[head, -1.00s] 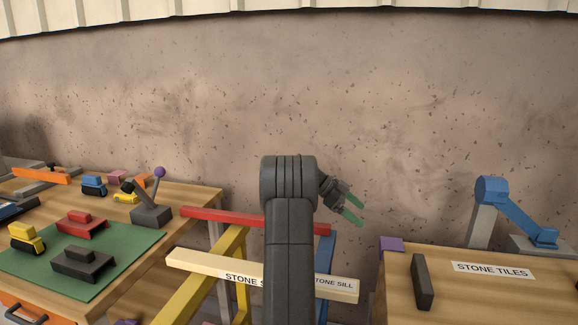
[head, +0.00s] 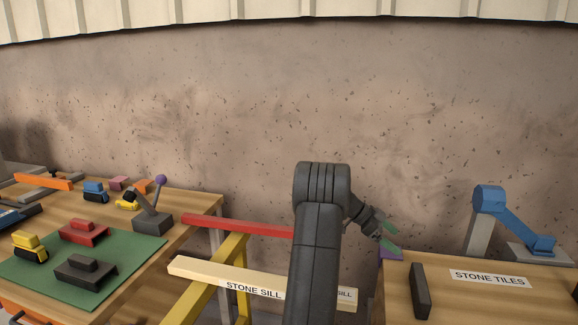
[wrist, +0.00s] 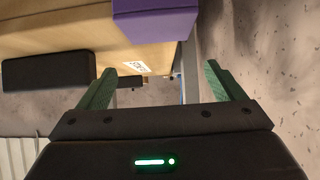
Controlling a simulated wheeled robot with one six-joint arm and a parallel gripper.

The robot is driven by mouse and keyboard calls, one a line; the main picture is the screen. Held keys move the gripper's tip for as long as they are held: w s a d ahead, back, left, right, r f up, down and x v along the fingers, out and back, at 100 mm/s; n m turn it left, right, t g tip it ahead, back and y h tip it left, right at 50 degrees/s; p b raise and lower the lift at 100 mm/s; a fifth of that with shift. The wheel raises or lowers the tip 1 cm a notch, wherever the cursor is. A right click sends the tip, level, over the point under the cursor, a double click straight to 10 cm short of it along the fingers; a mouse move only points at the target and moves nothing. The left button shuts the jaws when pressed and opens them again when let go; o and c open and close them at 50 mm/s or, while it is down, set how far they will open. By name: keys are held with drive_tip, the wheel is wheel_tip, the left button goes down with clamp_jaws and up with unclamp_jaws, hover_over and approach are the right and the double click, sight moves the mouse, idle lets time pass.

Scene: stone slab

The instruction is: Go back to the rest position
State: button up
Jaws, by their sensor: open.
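My gripper (head: 389,238) is at the end of my dark arm, in the gap between the two tables, near the left edge of the right table (head: 460,300). Its green fingers are apart with nothing between them; they also show in the wrist view (wrist: 165,85). In the head view the fingers overlap the purple block (head: 392,254) at the table corner. In the wrist view the purple block (wrist: 155,20) is beyond the fingers, apart from them.
A dark bar (head: 420,290) and a blue arm-like tool (head: 515,220) stand on the right table. The stone sill board (head: 210,272) lies across a trestle with yellow legs (head: 200,295). The left table holds toy vehicles on a green mat (head: 125,262). The wall behind is bare.

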drive_tip(key=shift+r+p, duration=0.3)
drive_tip(key=shift+p, duration=0.1)
drive_tip(key=shift+r+p, duration=0.2)
drive_tip(key=shift+p, duration=0.25)
drive_tip(key=shift+r+p, duration=0.8)
drive_tip(key=shift+p, duration=0.15)
drive_tip(key=shift+a, duration=0.1)
